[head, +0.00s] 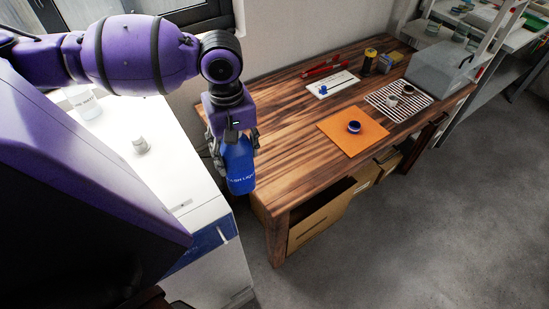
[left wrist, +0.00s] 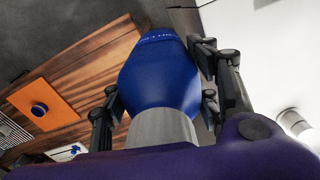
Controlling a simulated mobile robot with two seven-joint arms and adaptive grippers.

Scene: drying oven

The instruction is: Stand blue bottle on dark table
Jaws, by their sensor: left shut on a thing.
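The blue bottle (head: 240,168) hangs in my left gripper (head: 236,143), near the left end of the dark wooden table (head: 282,118). In the head view it looks upright, with its white lettering low on its side. My left gripper is shut around it. In the left wrist view the bottle (left wrist: 160,75) fills the middle, with a finger of the gripper (left wrist: 162,95) on each side and a grey neck part close to the camera. Whether its base is over the table or beside its edge is hard to tell. My right gripper is not in view.
An orange mat (head: 338,138) with a small blue round item (head: 354,127) lies on the table. The near left tabletop is clear. A white oven (head: 185,160) stands at left.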

